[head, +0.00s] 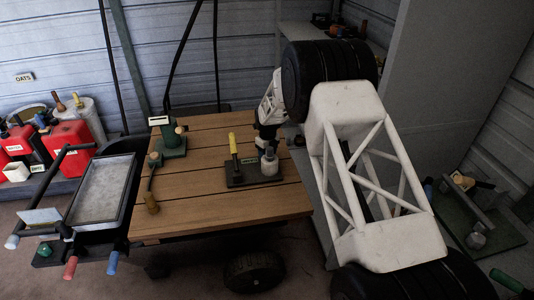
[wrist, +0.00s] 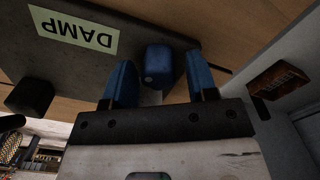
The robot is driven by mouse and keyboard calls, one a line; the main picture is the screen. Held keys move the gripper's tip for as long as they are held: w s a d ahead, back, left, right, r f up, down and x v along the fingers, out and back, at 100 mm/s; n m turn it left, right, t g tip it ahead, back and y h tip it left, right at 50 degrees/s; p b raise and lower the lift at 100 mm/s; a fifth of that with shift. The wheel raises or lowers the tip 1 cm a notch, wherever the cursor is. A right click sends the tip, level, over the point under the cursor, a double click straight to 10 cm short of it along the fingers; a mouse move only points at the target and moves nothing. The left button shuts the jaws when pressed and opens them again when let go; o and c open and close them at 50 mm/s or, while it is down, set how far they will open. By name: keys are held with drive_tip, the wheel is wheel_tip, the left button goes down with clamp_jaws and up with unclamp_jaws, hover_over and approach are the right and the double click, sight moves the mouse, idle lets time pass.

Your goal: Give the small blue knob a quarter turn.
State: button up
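The small blue knob (wrist: 158,66) sticks out from a dark plate (wrist: 105,50) with a "DAMP" label in the wrist view. My gripper (wrist: 160,64) is open, with one blue finger on each side of the knob. A gap shows between the knob and each finger, so I see no contact. In the head view the dark base (head: 247,181) with a yellow-handled lever (head: 233,148) stands on the wooden table. The end of my arm comes down at its right side, and I cannot make out the blue knob there.
A black block-like part (wrist: 30,97) stands on the plate's other side. The slatted table (head: 200,210) has a green device (head: 172,140) at the back left and a lever with a brown grip (head: 152,190). A grey tray (head: 100,190) is left of the table. The table's front is clear.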

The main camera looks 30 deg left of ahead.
drive_tip(key=shift+r, duration=0.2)
drive_tip(key=shift+r, duration=2.3)
